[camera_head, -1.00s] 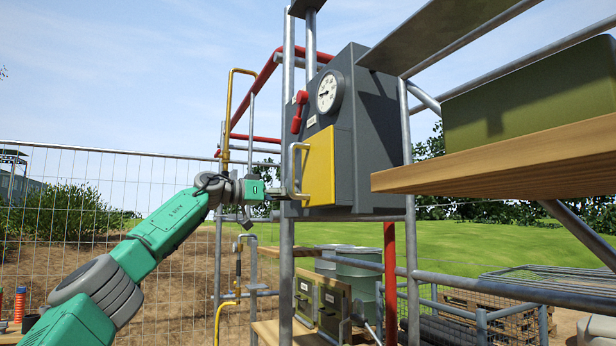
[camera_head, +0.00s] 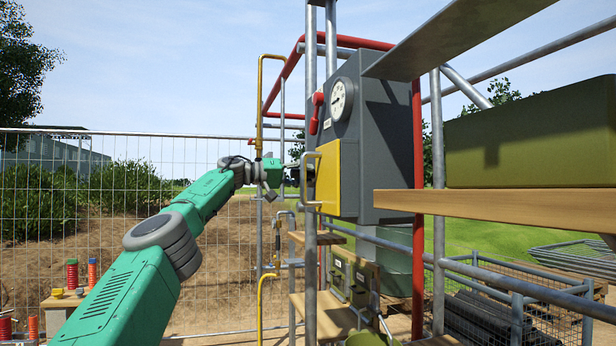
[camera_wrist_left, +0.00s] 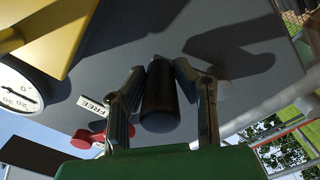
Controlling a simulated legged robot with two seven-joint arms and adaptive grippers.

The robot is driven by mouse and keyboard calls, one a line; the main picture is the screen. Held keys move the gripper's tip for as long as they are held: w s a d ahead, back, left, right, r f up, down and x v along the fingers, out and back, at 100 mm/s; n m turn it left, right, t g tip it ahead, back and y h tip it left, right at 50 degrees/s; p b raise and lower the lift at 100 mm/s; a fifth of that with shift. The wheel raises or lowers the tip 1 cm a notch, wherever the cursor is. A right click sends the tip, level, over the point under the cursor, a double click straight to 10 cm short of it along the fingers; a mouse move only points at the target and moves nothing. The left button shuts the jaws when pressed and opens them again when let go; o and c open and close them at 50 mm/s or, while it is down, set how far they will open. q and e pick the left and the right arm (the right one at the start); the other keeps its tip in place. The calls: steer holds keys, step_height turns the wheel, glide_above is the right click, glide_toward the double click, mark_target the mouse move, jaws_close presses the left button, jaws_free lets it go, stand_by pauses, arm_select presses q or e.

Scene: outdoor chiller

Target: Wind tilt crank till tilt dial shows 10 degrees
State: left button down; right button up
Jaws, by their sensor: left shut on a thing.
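The dark grey box (camera_head: 378,130) on the pipe frame carries a round white dial (camera_head: 341,99), which the left wrist view shows in part (camera_wrist_left: 17,92). Its numerals show, but I cannot read the needle surely. My left gripper (camera_head: 294,178) is at the left side of the box, near the yellow door (camera_head: 328,182). In the left wrist view its fingers (camera_wrist_left: 161,82) are shut around a dark cylindrical grip (camera_wrist_left: 160,98), apparently the crank's handle. The rest of the crank is hidden. My right gripper is out of view.
A red lever (camera_head: 317,112) sits beside the dial, near a FREE label (camera_wrist_left: 93,106). A grey upright post (camera_head: 311,250) stands close to my left gripper. A wooden shelf (camera_head: 500,202) with an olive case (camera_head: 530,140) juts out at right.

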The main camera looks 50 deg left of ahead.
arm_select(q)
steer(key=shift+a+r+n, duration=0.15)
steer(key=shift+r+n, duration=0.05)
steer(key=shift+n, duration=0.2)
steer(key=c, duration=1.3)
jaws_free()
steer(key=shift+w+f, duration=0.1)
steer(key=shift+w+a+f, duration=0.1)
steer(key=shift+w+a, duration=0.1)
steer(key=shift+a, duration=0.05)
steer(key=shift+s, duration=0.15)
